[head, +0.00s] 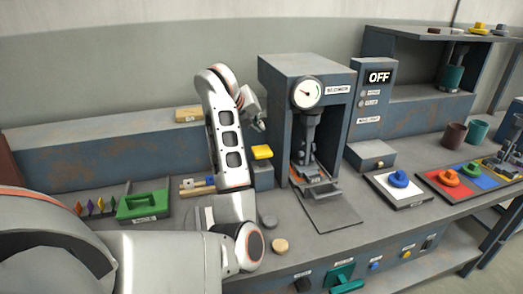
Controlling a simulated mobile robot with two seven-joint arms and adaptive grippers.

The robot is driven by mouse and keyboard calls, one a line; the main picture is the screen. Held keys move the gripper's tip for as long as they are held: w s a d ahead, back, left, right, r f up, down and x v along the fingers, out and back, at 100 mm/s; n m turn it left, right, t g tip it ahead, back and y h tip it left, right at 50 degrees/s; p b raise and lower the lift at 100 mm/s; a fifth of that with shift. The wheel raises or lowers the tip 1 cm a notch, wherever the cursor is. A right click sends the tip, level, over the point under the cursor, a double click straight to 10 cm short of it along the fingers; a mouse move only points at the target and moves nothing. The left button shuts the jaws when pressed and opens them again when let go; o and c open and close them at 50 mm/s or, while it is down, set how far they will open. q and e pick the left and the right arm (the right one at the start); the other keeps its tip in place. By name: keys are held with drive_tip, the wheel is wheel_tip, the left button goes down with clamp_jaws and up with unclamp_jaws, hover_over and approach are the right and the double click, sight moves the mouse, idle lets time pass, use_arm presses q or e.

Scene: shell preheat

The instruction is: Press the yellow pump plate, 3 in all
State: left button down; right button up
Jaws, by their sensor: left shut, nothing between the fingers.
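The yellow pump plate (262,152) sits on top of a small blue-grey block just left of the tall machine with a dial. My left arm rises in front of the bench. My left gripper (261,125) is shut and empty, pointing down a little above the plate, with a gap showing between them in the picture. My arm hides part of the left gripper and the bench behind it. My right gripper is out of view.
The tall machine (270,85) has a gauge (307,93) and an open bay. A sign (379,77) to its right reads OFF. A green tray (143,205) lies at left. Two discs lie near the front edge.

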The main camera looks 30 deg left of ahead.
use_arm(q)
drive_tip(key=shift+d+f, duration=0.15)
drive_tip(key=shift+d, duration=0.4)
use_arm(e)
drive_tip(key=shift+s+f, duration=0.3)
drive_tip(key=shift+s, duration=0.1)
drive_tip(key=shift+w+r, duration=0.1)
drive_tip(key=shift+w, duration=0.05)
use_arm(q)
drive_tip(key=shift+w+a+r, duration=0.1)
drive_tip(key=shift+r, duration=0.25)
wheel_tip(320, 180, up, 3)
drive_tip(key=n+y+p, duration=0.2)
drive_tip(key=n+p, duration=0.1)
drive_tip(key=p, duration=0.1)
drive_tip(key=n+g+y+p, duration=0.1)
drive_tip(key=n+y+p, duration=0.1)
drive_tip(key=p, duration=0.3)
drive_tip(key=shift+r+n+p, duration=0.2)
drive_tip(key=shift+n+p, duration=0.1)
drive_tip(key=shift+n, duration=0.2)
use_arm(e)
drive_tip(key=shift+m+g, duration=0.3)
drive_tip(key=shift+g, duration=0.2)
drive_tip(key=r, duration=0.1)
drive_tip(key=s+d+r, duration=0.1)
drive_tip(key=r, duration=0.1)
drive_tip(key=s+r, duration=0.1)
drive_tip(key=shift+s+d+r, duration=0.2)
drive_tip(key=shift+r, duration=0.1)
